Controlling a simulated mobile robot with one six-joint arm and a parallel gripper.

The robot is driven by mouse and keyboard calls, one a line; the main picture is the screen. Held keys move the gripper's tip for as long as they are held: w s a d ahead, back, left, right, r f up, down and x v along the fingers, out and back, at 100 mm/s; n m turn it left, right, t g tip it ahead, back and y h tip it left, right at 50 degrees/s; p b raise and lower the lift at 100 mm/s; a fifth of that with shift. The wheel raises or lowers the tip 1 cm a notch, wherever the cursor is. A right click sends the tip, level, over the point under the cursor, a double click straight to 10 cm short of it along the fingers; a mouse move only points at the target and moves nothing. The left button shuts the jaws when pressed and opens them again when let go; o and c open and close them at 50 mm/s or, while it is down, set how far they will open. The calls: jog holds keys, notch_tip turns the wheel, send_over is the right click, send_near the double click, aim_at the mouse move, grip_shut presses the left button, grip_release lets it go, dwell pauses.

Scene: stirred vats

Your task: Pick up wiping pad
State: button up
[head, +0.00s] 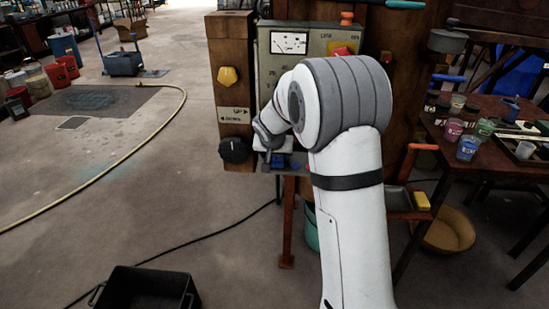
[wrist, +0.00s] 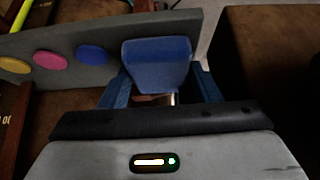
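A blue pad-like block (wrist: 157,62), which looks like the wiping pad, lies just beyond and between my fingertips in the wrist view. My gripper (wrist: 160,88) has its two blue fingers spread wide, one on each side of the block's lower edge. I see no clear grip on it, and contact at the sides is hard to tell. A small brownish and metallic part shows below the block, between the fingers. In the head view my arm hides most of the gripper (head: 277,161), which is low in front of the control panel.
A grey ledge (wrist: 105,30) carries yellow, pink and blue discs. The panel (head: 262,75) with a gauge stands on wooden posts. A black crate (head: 147,290) and a hose (head: 120,162) lie on the floor.

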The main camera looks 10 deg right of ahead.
jog(key=c, duration=0.5)
jog(key=shift+r, duration=0.15)
